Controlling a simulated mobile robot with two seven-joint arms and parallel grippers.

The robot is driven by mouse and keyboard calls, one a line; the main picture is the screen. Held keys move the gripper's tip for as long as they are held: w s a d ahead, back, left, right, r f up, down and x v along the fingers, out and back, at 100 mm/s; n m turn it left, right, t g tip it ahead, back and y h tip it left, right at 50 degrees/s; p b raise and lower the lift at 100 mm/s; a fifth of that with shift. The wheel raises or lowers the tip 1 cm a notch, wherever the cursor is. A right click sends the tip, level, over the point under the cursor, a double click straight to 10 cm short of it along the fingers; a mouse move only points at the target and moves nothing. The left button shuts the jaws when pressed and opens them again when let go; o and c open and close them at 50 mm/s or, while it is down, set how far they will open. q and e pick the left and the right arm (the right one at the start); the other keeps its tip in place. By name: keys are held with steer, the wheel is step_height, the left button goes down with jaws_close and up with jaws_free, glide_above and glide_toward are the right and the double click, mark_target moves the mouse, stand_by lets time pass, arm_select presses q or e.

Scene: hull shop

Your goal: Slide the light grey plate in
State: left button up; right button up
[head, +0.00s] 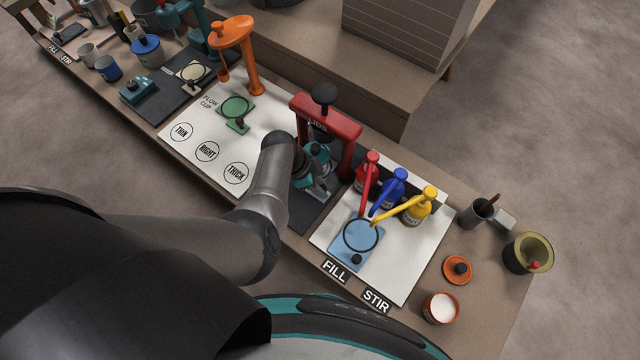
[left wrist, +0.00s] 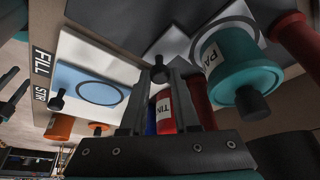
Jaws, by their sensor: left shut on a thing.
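The light grey plate (left wrist: 181,44) with a dark ring shows in the left wrist view. A teal can (left wrist: 231,66) with a white label stands over its ring. In the head view the can (head: 315,158) is under the red press frame (head: 341,131), and my gripper mostly hides the plate. My left gripper (head: 318,190) is in front of the frame. In the left wrist view its fingertips (left wrist: 161,76) are shut on the plate's small black knob (left wrist: 160,72). Two dark, spaced prongs at the left edge look like my right gripper (left wrist: 17,86), open and empty.
Right of the frame, a light blue plate (head: 343,255) lies on a white board near red (head: 367,175), blue (head: 393,190) and yellow (head: 418,208) pump bottles. Left is a white flow-cup board (head: 200,118) with an orange stand (head: 243,60). The bench front edge is close.

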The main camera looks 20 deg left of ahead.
mark_target(327, 178)
arm_select(q)
jaws_close()
stand_by(0.8)
steer(key=shift+w, duration=0.1)
steer(key=w+b, duration=0.1)
steer(key=w+d+b, duration=0.1)
steer(key=shift+w+f, duration=0.15)
steer(key=shift+w, duration=0.25)
steer(key=shift+w+d, duration=0.15)
steer(key=shift+w, duration=0.2)
steer(key=shift+r, duration=0.2)
steer(key=shift+w, duration=0.1)
steer(key=o, duration=0.8)
jaws_free()
steer(key=shift+d, duration=0.1)
